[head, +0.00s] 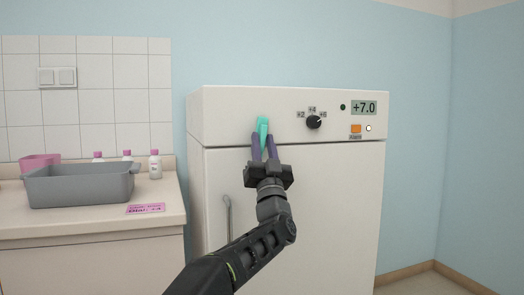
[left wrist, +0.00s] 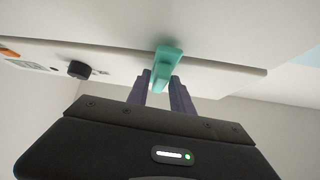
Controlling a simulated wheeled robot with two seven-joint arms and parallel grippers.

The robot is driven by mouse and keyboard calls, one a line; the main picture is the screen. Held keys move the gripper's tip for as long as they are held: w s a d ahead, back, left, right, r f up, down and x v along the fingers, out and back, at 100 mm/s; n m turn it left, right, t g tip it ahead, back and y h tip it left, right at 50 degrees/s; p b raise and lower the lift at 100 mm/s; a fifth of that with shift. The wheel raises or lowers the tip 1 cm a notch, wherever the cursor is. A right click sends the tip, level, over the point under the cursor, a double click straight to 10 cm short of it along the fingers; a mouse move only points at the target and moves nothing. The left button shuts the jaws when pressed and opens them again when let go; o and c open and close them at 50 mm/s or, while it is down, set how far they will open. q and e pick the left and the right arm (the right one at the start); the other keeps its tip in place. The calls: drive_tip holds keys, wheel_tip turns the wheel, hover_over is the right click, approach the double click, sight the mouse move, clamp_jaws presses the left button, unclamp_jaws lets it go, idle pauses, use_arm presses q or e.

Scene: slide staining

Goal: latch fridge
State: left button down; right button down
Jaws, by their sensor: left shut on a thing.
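The white fridge (head: 330,210) stands in the middle of the head view, its door looking flush with the body below the top panel. A teal latch (head: 263,125) sits on the front of the top panel, near the door's upper edge, and points roughly upright. My left gripper (head: 264,147) reaches up to it with its purple fingers shut on the latch's lower part. In the left wrist view the latch (left wrist: 166,66) sits between the fingertips (left wrist: 162,88). The fingers hide part of the latch. My right gripper is not in view.
The top panel carries a black dial (head: 313,122), a +7.0 display (head: 364,107) and an orange button (head: 356,129). A grey handle (head: 227,217) is on the door's left side. A counter (head: 95,226) at left holds a grey basin (head: 80,187) and bottles.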

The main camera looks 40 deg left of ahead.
use_arm(q)
drive_tip(key=shift+w+d+n+g+y, duration=0.1)
drive_tip(key=shift+w+n+g+y, duration=0.05)
drive_tip(key=shift+n+g+y, duration=1.7)
drive_tip(key=shift+n+h, duration=0.25)
drive_tip(key=shift+n, duration=0.3)
drive_tip(key=c, duration=1.4)
unclamp_jaws()
drive_tip(key=shift+o, duration=0.2)
drive_tip(key=v, duration=0.7)
drive_tip(key=shift+d+f, duration=0.2)
drive_tip(key=shift+f, duration=0.1)
